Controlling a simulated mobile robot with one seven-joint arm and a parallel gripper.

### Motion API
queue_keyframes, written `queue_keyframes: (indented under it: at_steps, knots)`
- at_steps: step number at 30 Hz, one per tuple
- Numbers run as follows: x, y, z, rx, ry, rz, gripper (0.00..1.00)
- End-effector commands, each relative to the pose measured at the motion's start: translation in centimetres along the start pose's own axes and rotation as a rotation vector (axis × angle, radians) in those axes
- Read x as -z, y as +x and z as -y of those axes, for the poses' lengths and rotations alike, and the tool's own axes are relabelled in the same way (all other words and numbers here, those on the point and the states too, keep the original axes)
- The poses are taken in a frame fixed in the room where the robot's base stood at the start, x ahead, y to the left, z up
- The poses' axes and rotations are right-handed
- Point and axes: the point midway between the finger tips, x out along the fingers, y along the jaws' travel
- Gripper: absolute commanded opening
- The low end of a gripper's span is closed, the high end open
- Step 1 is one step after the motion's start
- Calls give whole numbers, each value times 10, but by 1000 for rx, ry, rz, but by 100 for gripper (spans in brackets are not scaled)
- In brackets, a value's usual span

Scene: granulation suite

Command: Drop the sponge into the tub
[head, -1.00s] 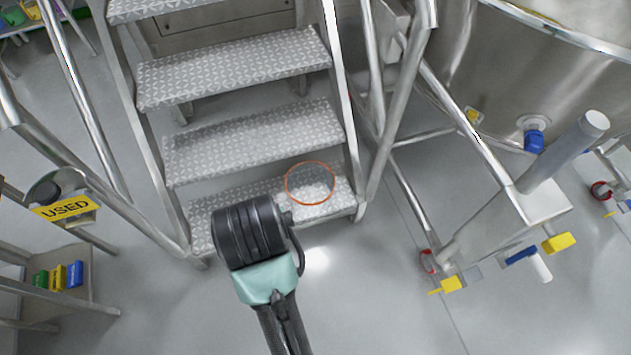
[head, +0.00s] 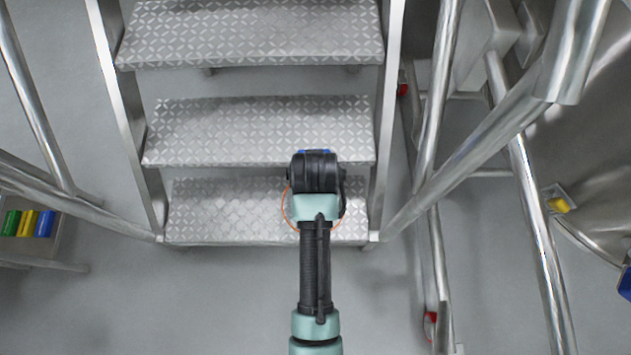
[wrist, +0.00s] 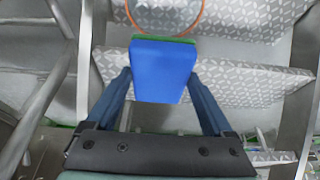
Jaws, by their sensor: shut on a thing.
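The sponge (wrist: 163,70) is a blue block with a green layer along its far edge. In the wrist view my gripper (wrist: 160,77) is shut on it, one blue finger on each side. The tub (head: 285,209) is clear with a thin orange rim and stands on the lowest step. In the head view my arm and wrist cover most of it. In the wrist view the tub's rim (wrist: 129,14) shows at the top, just beyond the sponge's green edge. In the head view my wrist hides the sponge, and only small blue finger parts show.
Metal stairs with patterned treads (head: 260,130) fill the middle. Handrails (head: 480,150) slope down on both sides. A steel vessel (head: 595,200) stands at the right. Coloured blocks (head: 28,223) sit on a shelf at the left. The floor before the stairs is clear.

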Motion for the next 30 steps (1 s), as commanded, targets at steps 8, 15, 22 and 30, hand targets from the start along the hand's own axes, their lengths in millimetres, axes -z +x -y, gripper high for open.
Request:
queue_keyframes:
  at_steps: [8,15,22,30]
  knots:
    - [-58,128,0,2,-1,4,42]
    - [-76,164,1,3,-3,0,42]
    - [-93,204,2,3,-3,0,42]
    - [-101,224,1,3,-3,0,42]
